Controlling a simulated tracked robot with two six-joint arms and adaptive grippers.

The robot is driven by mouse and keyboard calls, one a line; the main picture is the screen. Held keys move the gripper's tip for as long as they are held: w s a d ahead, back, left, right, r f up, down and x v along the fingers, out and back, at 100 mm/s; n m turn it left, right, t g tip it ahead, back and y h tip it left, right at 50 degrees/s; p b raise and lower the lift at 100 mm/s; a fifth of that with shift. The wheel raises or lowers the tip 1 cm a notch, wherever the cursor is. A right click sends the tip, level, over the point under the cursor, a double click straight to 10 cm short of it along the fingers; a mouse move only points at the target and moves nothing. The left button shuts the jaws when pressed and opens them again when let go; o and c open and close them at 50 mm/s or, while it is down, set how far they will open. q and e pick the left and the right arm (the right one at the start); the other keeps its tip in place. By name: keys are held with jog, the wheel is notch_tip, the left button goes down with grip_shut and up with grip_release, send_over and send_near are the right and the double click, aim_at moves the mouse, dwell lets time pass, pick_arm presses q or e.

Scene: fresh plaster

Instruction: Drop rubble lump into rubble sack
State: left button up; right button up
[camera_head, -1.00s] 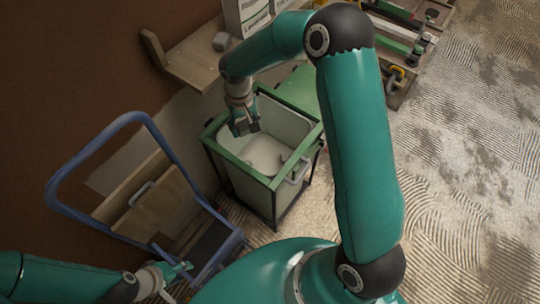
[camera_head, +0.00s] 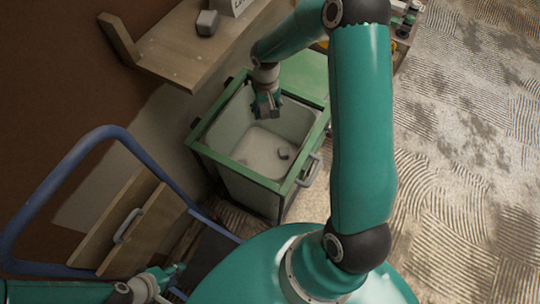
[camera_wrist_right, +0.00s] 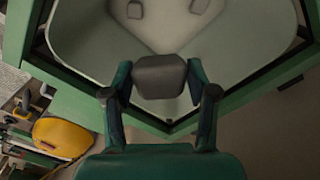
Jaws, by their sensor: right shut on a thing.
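The rubble sack (camera_head: 228,128) is a pale open liner in a green-rimmed frame, in the middle of the head view. My right gripper (camera_head: 268,110) is over its opening, toward the back. In the right wrist view the gripper (camera_wrist_right: 160,88) is shut on a grey rubble lump (camera_wrist_right: 160,72), with the sack's inside (camera_wrist_right: 95,40) beyond. A lump (camera_head: 283,153) lies in the sack; the wrist view shows two there, one at the upper left (camera_wrist_right: 135,10) and one at the upper right (camera_wrist_right: 199,6). My left gripper (camera_head: 176,276) is low at the left, its fingers too small to judge.
A wooden shelf (camera_head: 180,62) behind the sack bears another grey lump (camera_head: 207,22). A blue-framed trolley (camera_head: 62,170) with a wooden board stands left of the sack. A yellow object (camera_wrist_right: 60,137) lies beside the sack. Textured floor (camera_head: 460,180) at the right is open.

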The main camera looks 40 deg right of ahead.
jog(key=shift+f+b, duration=0.3)
jog(key=shift+f, duration=0.6)
pick_arm(q)
jog(key=shift+s+f, duration=0.1)
jog(key=shift+f, duration=0.4)
pick_arm(e)
jog(key=shift+s, duration=0.1)
pick_arm(q)
jog(key=shift+a, duration=0.1)
pick_arm(e)
jog(key=o, duration=1.4)
jog(key=shift+c, duration=0.2)
jog(key=shift+r, duration=0.25)
pick_arm(q)
jog(key=shift+s+a, duration=0.55)
jog(key=shift+a, duration=0.05)
pick_arm(e)
notch_tip(320, 180, up, 12)
jog(key=shift+f, duration=0.2)
pick_arm(q)
jog(key=shift+s, duration=0.1)
pick_arm(e)
jog(key=shift+d, duration=0.1)
